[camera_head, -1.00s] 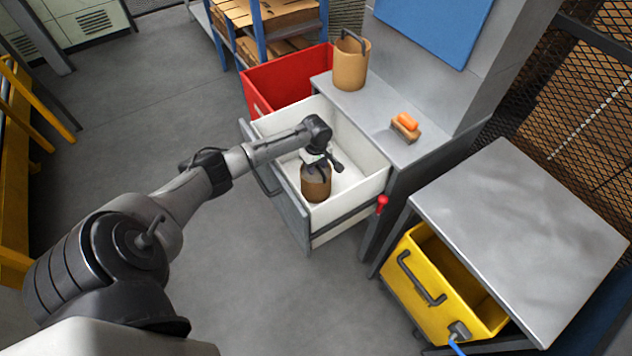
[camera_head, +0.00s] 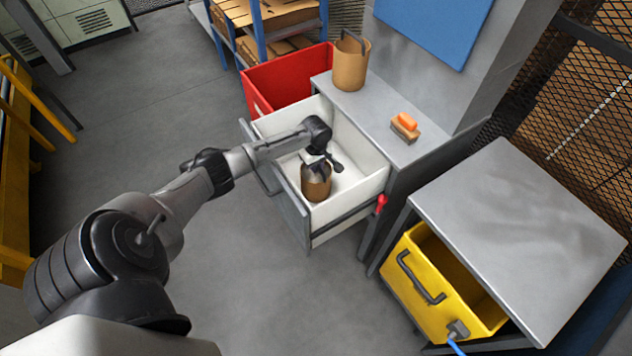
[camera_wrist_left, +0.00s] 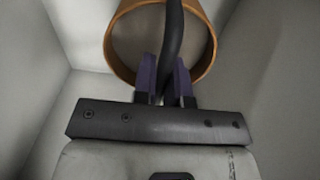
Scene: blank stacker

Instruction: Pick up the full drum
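A brown, round drum (camera_head: 317,188) stands in the white open drawer (camera_head: 350,205), near its front. My left gripper (camera_head: 317,168) is over the drum's top. In the left wrist view, its two purple fingers (camera_wrist_left: 165,78) are close together on either side of the drum's dark handle (camera_wrist_left: 173,40), seemingly closed on it. The drum's orange-brown rim (camera_wrist_left: 208,62) shows around a plain greyish inside; I cannot tell how full it is. A second brown drum (camera_head: 350,68) with a dark handle stands on the grey counter. My right gripper is out of view.
The drawer walls rise close around the drum. A red bin (camera_head: 290,82) is behind the drawer. An orange-topped brush (camera_head: 405,125) lies on the counter. A grey table (camera_head: 520,235) stands at right above a yellow bin (camera_head: 415,300).

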